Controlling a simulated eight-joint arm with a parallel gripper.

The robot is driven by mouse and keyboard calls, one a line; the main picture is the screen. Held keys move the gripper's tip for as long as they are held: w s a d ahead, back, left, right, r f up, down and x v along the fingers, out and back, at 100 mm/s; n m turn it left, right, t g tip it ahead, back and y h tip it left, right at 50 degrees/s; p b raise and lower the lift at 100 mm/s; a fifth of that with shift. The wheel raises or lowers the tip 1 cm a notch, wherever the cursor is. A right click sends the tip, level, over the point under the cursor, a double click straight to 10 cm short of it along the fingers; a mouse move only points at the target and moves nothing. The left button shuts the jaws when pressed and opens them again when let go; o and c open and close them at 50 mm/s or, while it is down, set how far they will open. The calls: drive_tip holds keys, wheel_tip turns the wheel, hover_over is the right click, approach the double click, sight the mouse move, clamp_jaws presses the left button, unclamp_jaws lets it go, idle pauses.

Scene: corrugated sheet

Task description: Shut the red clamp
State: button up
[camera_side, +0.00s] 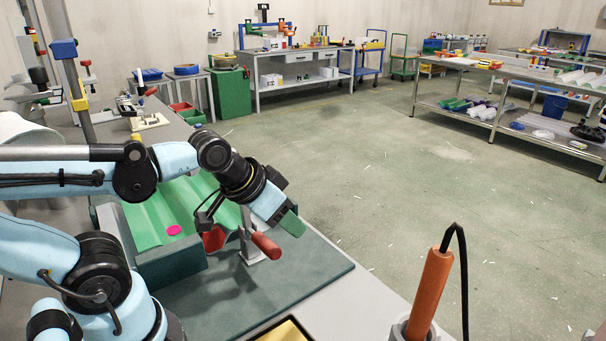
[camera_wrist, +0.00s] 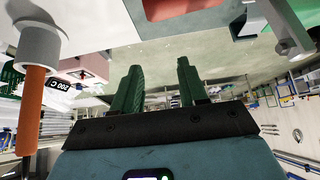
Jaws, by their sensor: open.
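The red clamp (camera_side: 264,245) stands at the edge of the dark green board, beside the green corrugated sheet (camera_side: 147,222). Its red handle tilts out to the right, above a grey metal base. Another red part (camera_side: 213,239) shows to its left, partly behind my arm. My gripper (camera_side: 291,221) is just above and to the right of the handle, apart from it in the side view. In the wrist view, the two green fingers of my gripper (camera_wrist: 160,82) are spread with nothing between them. A red piece (camera_wrist: 165,8) shows at the top edge, cut off there.
An orange-handled tool (camera_side: 430,292) with a black cable stands upright in a holder at the front right. A dark green block (camera_side: 172,267) borders the sheet's near end. The board right of the clamp is clear.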

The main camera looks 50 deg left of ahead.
drive_tip(key=shift+d, duration=0.1)
drive_tip(key=c, duration=0.4)
drive_tip(key=shift+s+d+g, duration=0.1)
drive_tip(key=shift+d+g, duration=0.05)
drive_tip(key=shift+g, duration=0.45)
drive_tip(key=shift+c, duration=1.2)
drive_tip(key=shift+s+d+r+m+g+y, duration=0.15)
drive_tip(key=shift+d+m+g+y, duration=0.05)
drive_tip(key=shift+m+g+y, duration=0.25)
clamp_jaws()
wheel_tip(320, 180, up, 8)
drive_tip(key=s+d+f+g+y, duration=0.1)
drive_tip(key=d+g+y, duration=0.1)
drive_tip(key=g+y, duration=0.45)
drive_tip(key=t+y, duration=0.1)
hover_over(260, 232)
drive_tip(key=d, duration=0.2)
drive_tip(key=shift+n, duration=0.45)
wheel_tip(260, 232, down, 7)
drive_tip(key=shift+d+r, duration=0.15)
drive_tip(key=shift+r, duration=0.05)
drive_tip(key=shift+a+f, duration=0.1)
drive_tip(key=shift+a, duration=1.05)
drive_tip(key=shift+a+f, duration=0.1)
drive_tip(key=shift+a, duration=0.65)
